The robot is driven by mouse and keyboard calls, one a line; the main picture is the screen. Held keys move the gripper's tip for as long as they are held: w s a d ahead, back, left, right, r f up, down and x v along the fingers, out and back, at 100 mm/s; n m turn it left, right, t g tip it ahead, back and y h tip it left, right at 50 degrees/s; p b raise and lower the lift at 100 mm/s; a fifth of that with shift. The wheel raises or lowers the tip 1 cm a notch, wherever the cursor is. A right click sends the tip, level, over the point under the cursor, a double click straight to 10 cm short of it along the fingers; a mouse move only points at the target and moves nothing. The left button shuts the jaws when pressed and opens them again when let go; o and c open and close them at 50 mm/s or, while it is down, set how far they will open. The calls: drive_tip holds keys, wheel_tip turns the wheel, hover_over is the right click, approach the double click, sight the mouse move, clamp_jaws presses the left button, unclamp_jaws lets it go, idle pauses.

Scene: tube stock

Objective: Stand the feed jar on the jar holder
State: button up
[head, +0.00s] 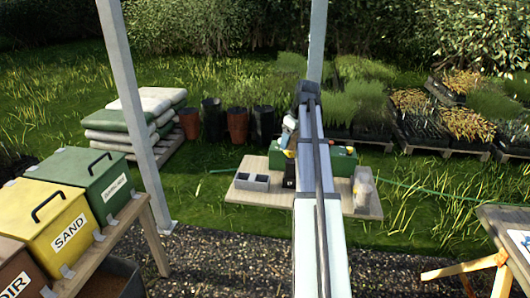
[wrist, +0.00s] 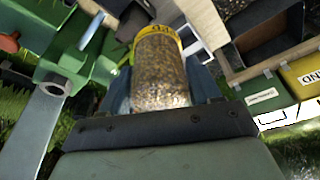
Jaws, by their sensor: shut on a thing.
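The feed jar (wrist: 160,75) is a clear cylinder full of speckled grain, with a yellow lettered band at its far end. My gripper (wrist: 162,88) is shut on it in the wrist view, with one bluish finger on each side. In the head view my arm covers most of the gripper, which is over the low wooden table (head: 250,196); the jar is not clear there. I cannot tell for sure which thing is the jar holder; a white open frame (wrist: 196,38) shows just beyond the jar in the wrist view.
On the table stand a grey hollow block (head: 252,182), a green box (head: 343,161) partly behind my arm, and a pale container (head: 363,188) at the right. Lidded bins, one yellow marked SAND (head: 48,212), stand on a bench at left. Two pale posts rise nearby.

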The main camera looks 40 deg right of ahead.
drive_tip(key=s+d+m, duration=0.1)
drive_tip(key=s+d, duration=0.4)
drive_tip(key=d, duration=0.8)
drive_tip(key=s+d+f+m, duration=0.2)
drive_tip(key=s+d+f, duration=0.2)
drive_tip(key=d, duration=0.3)
drive_tip(key=s+d+f+m+h, duration=0.1)
drive_tip(key=s+d+f+m, duration=0.1)
drive_tip(key=s+d+f, duration=0.2)
drive_tip(key=d+f, duration=0.3)
drive_tip(key=shift+s+d, duration=0.15)
drive_tip(key=shift+d, duration=0.1)
drive_tip(key=shift+f, duration=0.25)
drive_tip(key=shift+f, duration=2.3)
drive_tip(key=shift+f, duration=0.35)
drive_tip(key=o, duration=1.2)
